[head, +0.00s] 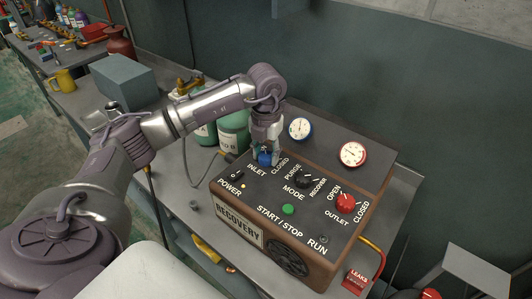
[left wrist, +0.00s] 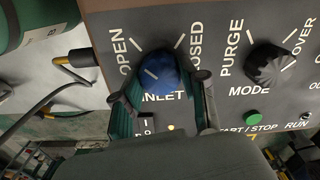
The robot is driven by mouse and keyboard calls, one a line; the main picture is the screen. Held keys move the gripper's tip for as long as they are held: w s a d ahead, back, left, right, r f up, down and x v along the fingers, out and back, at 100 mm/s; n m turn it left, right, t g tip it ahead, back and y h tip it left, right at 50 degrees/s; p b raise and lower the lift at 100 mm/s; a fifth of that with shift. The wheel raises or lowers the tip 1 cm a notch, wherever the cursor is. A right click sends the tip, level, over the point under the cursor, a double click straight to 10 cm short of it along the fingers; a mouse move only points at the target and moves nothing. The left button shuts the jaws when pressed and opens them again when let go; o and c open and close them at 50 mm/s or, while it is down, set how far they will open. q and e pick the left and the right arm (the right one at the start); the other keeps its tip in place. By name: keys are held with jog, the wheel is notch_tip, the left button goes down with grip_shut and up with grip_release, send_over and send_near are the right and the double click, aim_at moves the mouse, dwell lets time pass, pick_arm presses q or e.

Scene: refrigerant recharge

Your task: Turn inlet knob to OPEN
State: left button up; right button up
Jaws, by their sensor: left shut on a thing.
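The blue inlet knob (head: 265,158) sits on the top panel of the brown recovery machine (head: 240,227), above the INLET label. My left gripper (head: 267,150) reaches down over it from above and is shut on it. In the left wrist view the knob (left wrist: 160,72) stands between the two dark fingers of the left gripper (left wrist: 163,88). OPEN is printed to its left and CLOSED, partly covered by a finger, to its right. My right gripper is not in view.
On the panel are the black mode knob (head: 303,181), the red outlet knob (head: 346,203), the green start button (head: 288,209) and the power switch (head: 238,175). Two gauges (head: 300,129) (head: 352,154) stand behind. Green cylinders (head: 234,132) stand close left of the machine.

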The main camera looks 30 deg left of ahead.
aim_at(266, 155)
pick_arm(q)
jog(key=o, duration=1.1)
jog(key=shift+o, duration=0.2)
jog(key=shift+r, duration=0.1)
notch_tip(266, 155, up, 12)
